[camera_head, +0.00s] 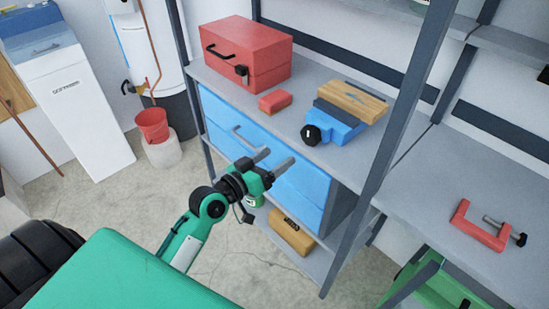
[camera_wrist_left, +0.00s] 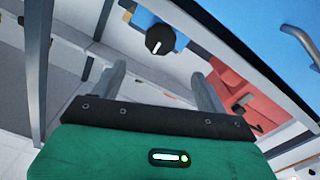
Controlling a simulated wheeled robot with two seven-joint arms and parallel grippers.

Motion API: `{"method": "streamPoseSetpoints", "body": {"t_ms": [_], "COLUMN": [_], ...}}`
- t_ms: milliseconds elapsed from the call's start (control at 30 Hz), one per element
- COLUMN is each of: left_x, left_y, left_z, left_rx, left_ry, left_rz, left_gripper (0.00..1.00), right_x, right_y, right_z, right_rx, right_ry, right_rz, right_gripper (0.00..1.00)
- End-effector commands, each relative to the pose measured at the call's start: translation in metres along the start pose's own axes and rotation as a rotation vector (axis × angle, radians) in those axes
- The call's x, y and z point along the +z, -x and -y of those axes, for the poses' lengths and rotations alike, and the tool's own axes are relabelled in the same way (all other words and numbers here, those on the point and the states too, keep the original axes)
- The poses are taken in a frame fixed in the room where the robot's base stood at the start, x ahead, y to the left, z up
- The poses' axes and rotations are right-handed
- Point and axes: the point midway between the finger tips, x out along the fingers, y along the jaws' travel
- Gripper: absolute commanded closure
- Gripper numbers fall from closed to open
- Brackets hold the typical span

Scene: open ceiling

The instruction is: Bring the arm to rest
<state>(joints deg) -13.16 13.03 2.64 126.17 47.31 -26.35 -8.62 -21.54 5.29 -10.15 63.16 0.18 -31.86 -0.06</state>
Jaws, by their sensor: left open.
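My left gripper (camera_head: 272,162) is in front of the blue drawer unit (camera_head: 300,176) in the head view. Its two fingers are apart with nothing between them. In the left wrist view my left gripper (camera_wrist_left: 163,85) also shows open and empty. The drawer handle (camera_head: 243,138) is just left of the fingers in the head view; I cannot tell whether they touch. My right gripper is in neither view.
The shelf holds a red toolbox (camera_head: 246,55), a red block (camera_head: 275,102) and a blue vise (camera_head: 335,122) with a wooden piece (camera_head: 352,100). A red clamp (camera_head: 481,226) lies on the right shelf. A brown case (camera_head: 291,232) sits low.

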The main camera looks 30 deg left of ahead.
Motion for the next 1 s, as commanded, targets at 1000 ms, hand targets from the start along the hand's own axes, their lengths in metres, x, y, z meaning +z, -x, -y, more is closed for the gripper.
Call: {"method": "streamPoseSetpoints", "body": {"t_ms": [1000], "left_x": [0.408], "left_y": [0.117], "left_z": [0.141], "left_rx": [-0.415], "left_ry": [-0.053], "left_rz": [0.768], "left_gripper": [0.25], "right_x": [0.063], "right_y": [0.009], "right_z": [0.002], "right_rx": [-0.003], "right_ry": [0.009], "right_rz": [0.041], "right_gripper": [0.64]}}
